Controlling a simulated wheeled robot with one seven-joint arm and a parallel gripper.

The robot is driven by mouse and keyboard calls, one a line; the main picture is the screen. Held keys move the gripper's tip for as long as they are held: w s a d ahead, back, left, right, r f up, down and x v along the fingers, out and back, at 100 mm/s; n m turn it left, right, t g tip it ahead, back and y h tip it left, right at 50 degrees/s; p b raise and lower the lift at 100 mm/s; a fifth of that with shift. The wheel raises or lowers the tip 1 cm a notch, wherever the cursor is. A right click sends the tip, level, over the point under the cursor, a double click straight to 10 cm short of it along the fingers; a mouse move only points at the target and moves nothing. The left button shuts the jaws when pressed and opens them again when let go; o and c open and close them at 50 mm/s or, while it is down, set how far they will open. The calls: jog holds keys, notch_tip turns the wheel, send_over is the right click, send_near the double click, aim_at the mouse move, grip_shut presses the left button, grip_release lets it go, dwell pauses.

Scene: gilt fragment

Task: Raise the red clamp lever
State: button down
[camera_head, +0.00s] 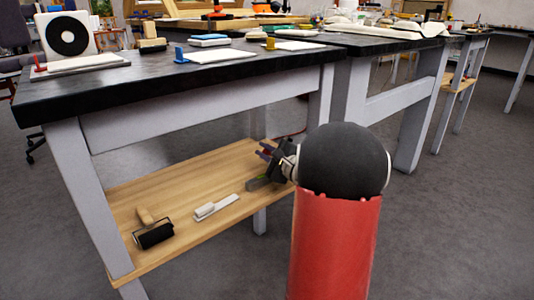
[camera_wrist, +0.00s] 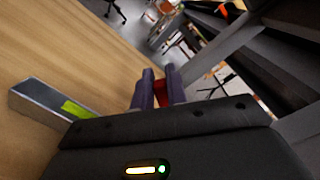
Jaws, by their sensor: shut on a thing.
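My gripper (camera_wrist: 160,88) reaches in over the lower wooden shelf in the wrist view, with its two purple fingers close together. A small red piece (camera_wrist: 162,93) shows between the fingers, and they are shut on it. It fits the red clamp lever, but most of it is hidden by the fingers. In the head view my gripper (camera_head: 265,152) is at the far end of the shelf, under the black tabletop. What the red piece is fixed to cannot be made out.
The wooden shelf (camera_head: 185,230) holds a black roller (camera_head: 154,235), a white brush (camera_head: 216,207) and a grey bar with a green patch (camera_wrist: 45,97) close to my gripper. The black tabletop (camera_head: 130,85) is overhead. Grey table legs (camera_head: 85,185) stand around; the floor at right is clear.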

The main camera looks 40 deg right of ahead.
jog(key=shift+a+f+n, duration=0.15)
jog(key=shift+f+n, duration=0.1)
jog(key=shift+n, duration=0.15)
jog(key=c, duration=1.4)
grip_release()
jog(key=s, duration=0.7)
jog(key=shift+s+d, duration=0.3)
jog(key=shift+s, duration=0.1)
